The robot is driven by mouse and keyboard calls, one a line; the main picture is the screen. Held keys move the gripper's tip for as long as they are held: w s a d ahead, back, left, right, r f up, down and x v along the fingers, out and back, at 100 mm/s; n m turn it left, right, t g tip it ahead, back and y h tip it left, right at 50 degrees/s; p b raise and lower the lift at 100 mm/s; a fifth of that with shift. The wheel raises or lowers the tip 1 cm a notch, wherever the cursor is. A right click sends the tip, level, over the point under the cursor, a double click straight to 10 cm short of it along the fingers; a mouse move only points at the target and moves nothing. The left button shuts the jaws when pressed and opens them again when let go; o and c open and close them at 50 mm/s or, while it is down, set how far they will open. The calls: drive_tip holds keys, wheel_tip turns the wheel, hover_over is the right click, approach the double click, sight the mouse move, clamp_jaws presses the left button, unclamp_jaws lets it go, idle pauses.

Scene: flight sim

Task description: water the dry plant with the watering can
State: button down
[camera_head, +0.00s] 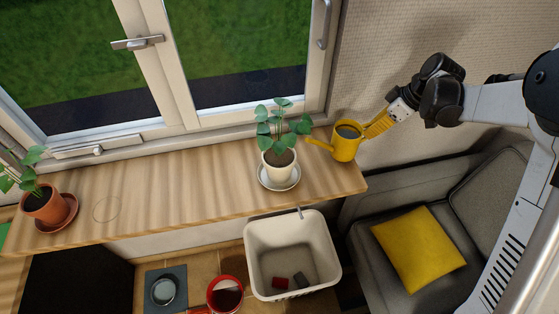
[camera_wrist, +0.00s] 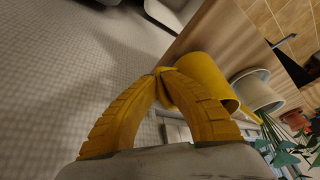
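The yellow watering can (camera_head: 345,148) is at the right end of the wooden sill, its spout pointing left toward a plant in a white pot (camera_head: 279,170) on a saucer. Whether the can touches the sill is unclear. My gripper (camera_head: 373,127) is at the can's right side. In the wrist view my yellow fingertips (camera_wrist: 166,72) meet at the handle side of the can (camera_wrist: 205,80), apparently closed on its handle. Another leafy plant stands in a terracotta pot (camera_head: 43,205) at the far left. Both plants have green leaves; which one is dry is not clear.
The wooden sill (camera_head: 160,190) is clear between the two plants. A window with a handle (camera_head: 137,43) stands behind it. Below are a white bin (camera_head: 257,257), a red pot (camera_head: 225,293) and a grey sofa with a yellow cushion (camera_head: 418,250).

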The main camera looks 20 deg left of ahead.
sight(369, 125)
drive_tip(key=shift+s+d+f, duration=0.1)
drive_tip(key=shift+s+d, duration=0.1)
drive_tip(key=r+p, duration=0.1)
drive_tip(key=s+a+r+t+h+p, duration=0.1)
drive_tip(key=shift+a+r+p, duration=0.1)
drive_tip(key=shift+r+p, duration=0.25)
drive_tip(key=shift+p, duration=0.05)
drive_tip(key=shift+h, duration=0.3)
drive_tip(key=shift+r, duration=0.15)
drive_tip(key=shift+s+a+r+t+p, duration=0.1)
drive_tip(key=shift+r+t+p, duration=0.15)
drive_tip(key=shift+t+p, duration=0.1)
